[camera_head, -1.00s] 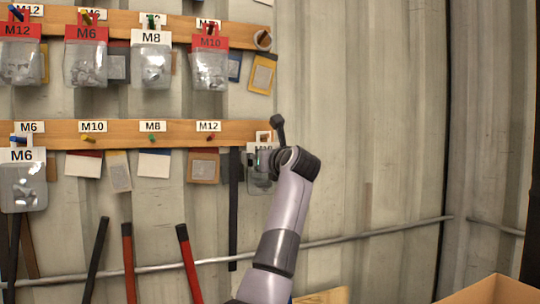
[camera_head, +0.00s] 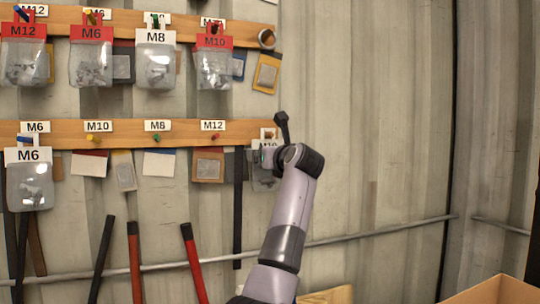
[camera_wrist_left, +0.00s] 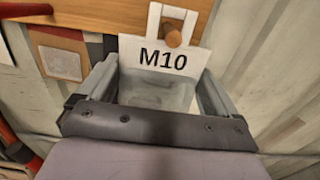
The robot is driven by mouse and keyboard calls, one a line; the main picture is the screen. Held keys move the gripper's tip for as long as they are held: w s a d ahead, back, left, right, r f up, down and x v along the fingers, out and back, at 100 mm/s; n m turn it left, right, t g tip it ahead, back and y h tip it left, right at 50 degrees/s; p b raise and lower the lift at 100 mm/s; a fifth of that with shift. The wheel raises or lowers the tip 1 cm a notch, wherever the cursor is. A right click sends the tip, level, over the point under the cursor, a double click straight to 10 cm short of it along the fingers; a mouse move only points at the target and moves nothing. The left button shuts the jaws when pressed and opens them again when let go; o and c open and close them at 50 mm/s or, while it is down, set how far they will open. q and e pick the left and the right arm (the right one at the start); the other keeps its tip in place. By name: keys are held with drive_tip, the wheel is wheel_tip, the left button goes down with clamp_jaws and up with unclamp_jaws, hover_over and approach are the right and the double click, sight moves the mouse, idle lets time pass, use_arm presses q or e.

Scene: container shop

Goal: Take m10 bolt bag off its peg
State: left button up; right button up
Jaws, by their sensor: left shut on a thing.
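The M10 bolt bag is clear plastic under a white card (camera_wrist_left: 165,58) marked M10. Its white hanger loop encircles the round wooden peg end (camera_wrist_left: 173,38) in the left wrist view. My left gripper (camera_wrist_left: 155,88) has a finger on each side of the clear pouch (camera_wrist_left: 155,95), just below the card, and is shut on it. In the head view the bag (camera_head: 265,181) hangs at the right end of the lower rail, partly hidden by my left gripper (camera_head: 267,157). My right gripper is not in view.
The lower wooden rail (camera_head: 115,139) carries labels and coloured pegs, with an M6 bag (camera_head: 29,185) at its left. Several bags hang from the upper rail (camera_head: 185,26). Red-and-black handles (camera_head: 193,262) lean below. A cardboard box (camera_head: 497,292) stands at lower right.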

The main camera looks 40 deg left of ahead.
use_arm(q)
drive_tip(key=shift+r+b+v, duration=0.15)
drive_tip(key=shift+b+v, duration=0.3)
drive_tip(key=shift+v, duration=0.7)
drive_tip(key=shift+r+b+v, duration=0.15)
drive_tip(key=shift+b+v, duration=0.25)
drive_tip(key=shift+v, duration=0.7)
drive_tip(key=shift+b+v, duration=1)
drive_tip(key=shift+v, duration=1.5)
